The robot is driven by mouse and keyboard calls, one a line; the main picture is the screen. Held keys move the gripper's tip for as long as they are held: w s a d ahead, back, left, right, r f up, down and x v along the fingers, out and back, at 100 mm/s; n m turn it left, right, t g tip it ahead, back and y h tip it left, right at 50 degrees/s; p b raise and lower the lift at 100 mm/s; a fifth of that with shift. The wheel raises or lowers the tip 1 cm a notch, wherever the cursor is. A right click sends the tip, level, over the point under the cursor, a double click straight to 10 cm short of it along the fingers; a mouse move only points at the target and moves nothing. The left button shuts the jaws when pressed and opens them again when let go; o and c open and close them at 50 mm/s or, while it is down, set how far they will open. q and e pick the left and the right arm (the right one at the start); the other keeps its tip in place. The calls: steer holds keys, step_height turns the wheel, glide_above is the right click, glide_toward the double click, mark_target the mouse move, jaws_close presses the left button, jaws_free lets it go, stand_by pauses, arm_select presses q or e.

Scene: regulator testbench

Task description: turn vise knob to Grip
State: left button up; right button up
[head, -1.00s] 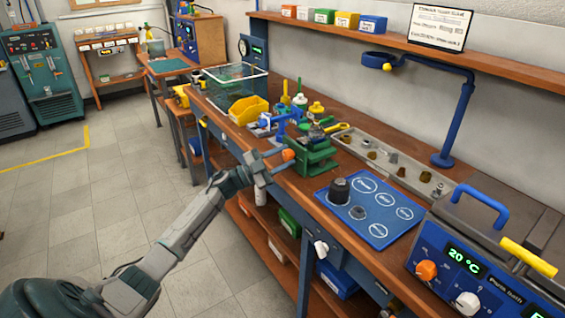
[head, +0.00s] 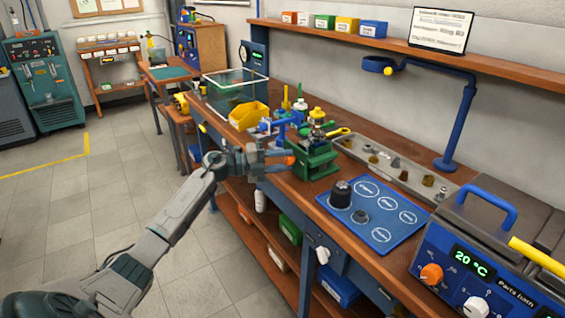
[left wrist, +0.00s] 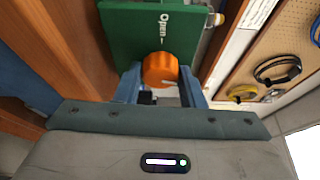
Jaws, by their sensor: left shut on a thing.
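The green vise (head: 315,160) stands at the bench's front edge, with a brass-topped part (head: 317,116) at its top. Its orange knob (left wrist: 160,69) faces my left gripper (left wrist: 166,82). In the left wrist view the knob sits between the two blue fingers, which are shut on it. The word "Open" with a small mark is readable on the green face (left wrist: 150,28) beside the knob. In the head view my left gripper (head: 280,161) reaches the knob (head: 290,160) from the left and partly hides it. My right gripper is in neither view.
A blue mat (head: 385,228) with a black knob-like part (head: 341,193) lies right of the vise. A grey parts tray (head: 385,165) lies behind it. A yellow bin (head: 247,116) and small tools crowd the bench to the left. The floor (head: 110,185) in front is open.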

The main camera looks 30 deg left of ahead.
arm_select(q)
steer(key=m+y, duration=0.1)
steer(key=m, duration=0.2)
steer(key=shift+g, duration=0.4)
steer(key=m+y, duration=0.1)
steer(key=m, duration=0.2)
steer(key=shift+y, duration=0.4)
steer(key=shift+d+m+y+b, duration=0.1)
steer(key=shift+m+y+b, duration=0.25)
steer(key=shift+m, duration=0.35)
steer(key=shift+s+m+y, duration=0.1)
steer(key=shift+m+y, duration=0.55)
steer(key=shift+m, duration=0.25)
steer(key=shift+m+y+b, duration=0.45)
steer(key=shift+m+y, duration=0.05)
steer(key=shift+m, duration=0.2)
steer(key=shift+m+y, duration=0.3)
steer(key=shift+m, duration=0.2)
steer(key=shift+r, duration=0.1)
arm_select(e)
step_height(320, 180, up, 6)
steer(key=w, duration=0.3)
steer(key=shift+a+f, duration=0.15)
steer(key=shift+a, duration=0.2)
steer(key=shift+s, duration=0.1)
